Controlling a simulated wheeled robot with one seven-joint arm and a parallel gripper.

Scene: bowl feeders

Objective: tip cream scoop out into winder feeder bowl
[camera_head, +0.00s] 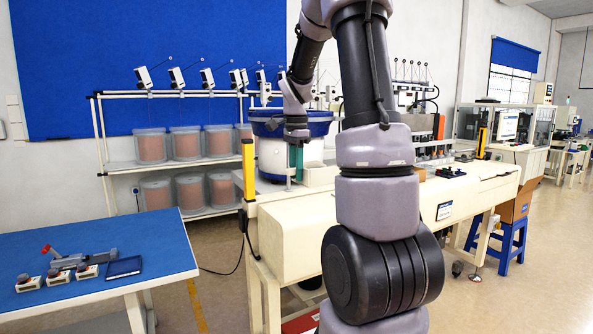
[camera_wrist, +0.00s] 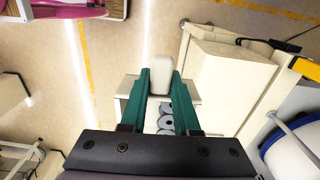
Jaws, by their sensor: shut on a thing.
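My gripper (camera_wrist: 160,78) is shut on the cream scoop (camera_wrist: 162,79), with its pale handle end between the two green fingers in the wrist view. Grey round parts (camera_wrist: 165,122) show between the fingers, seemingly in the scoop; its walls are partly hidden by the fingers. In the head view my gripper (camera_head: 297,163) points down in front of the feeder bowl (camera_head: 268,115), a blue-rimmed bowl on a white drum. The bowl's inside is not visible. Part of the white and blue feeder (camera_wrist: 292,140) shows at the right of the wrist view, apart from the scoop.
A cream machine bench (camera_head: 300,222) stands below my gripper, with a yellow post (camera_head: 249,170) at its left end. A rack (camera_head: 120,167) of clear tubs stands behind. A blue table (camera_head: 155,240) at left holds small devices. Open floor lies between them.

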